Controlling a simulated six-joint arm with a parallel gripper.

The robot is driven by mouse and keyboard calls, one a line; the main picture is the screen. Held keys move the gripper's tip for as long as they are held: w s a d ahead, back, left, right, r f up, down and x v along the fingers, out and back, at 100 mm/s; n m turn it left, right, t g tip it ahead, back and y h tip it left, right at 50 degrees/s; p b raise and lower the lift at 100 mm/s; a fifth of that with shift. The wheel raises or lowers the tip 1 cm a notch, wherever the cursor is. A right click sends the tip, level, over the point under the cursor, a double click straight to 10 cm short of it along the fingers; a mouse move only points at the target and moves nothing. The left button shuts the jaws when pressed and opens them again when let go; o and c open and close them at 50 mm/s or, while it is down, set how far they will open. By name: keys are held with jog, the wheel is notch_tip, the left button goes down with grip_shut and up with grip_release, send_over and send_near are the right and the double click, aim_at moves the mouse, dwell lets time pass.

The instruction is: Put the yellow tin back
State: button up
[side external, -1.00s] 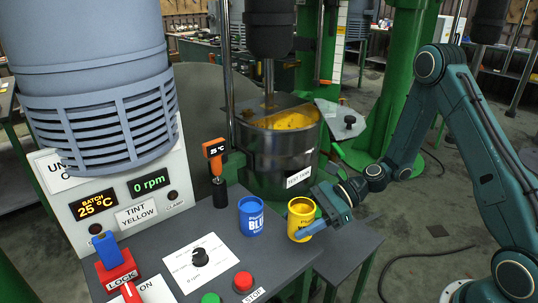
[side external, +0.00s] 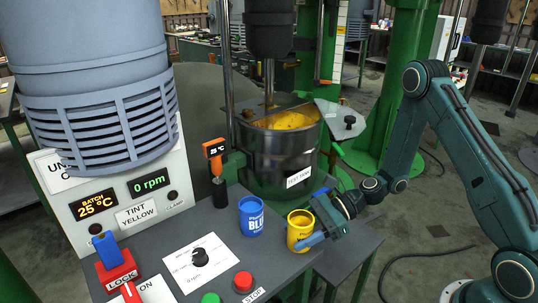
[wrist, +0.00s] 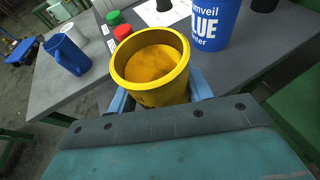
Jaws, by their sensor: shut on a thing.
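The yellow tin (side external: 299,228) stands upright at the right edge of the grey bench, right of the blue tin (side external: 251,216). In the wrist view the yellow tin (wrist: 150,68) is open at the top, with yellow content inside. My gripper (side external: 312,240) is shut on the yellow tin, with its blue fingers (wrist: 198,86) on either side of the tin's lower body. The tin looks at or very near the bench top; I cannot tell whether it touches.
The tank (side external: 280,160) with yellow content stands behind the tins. A dial card (side external: 200,262), a red button (side external: 243,281) and a green button (side external: 210,298) lie left and in front. An orange thermometer (side external: 214,160) stands behind the blue tin. Bench between tins is narrow.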

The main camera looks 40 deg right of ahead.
jog(key=shift+f, duration=0.1)
jog(key=o, duration=1.1)
jog(key=shift+o, duration=0.2)
jog(key=shift+d+r, duration=0.2)
jog(key=v, duration=1.1)
jog(key=shift+s+d, duration=0.2)
jog(key=shift+d, duration=0.05)
jog(key=shift+r, duration=0.1)
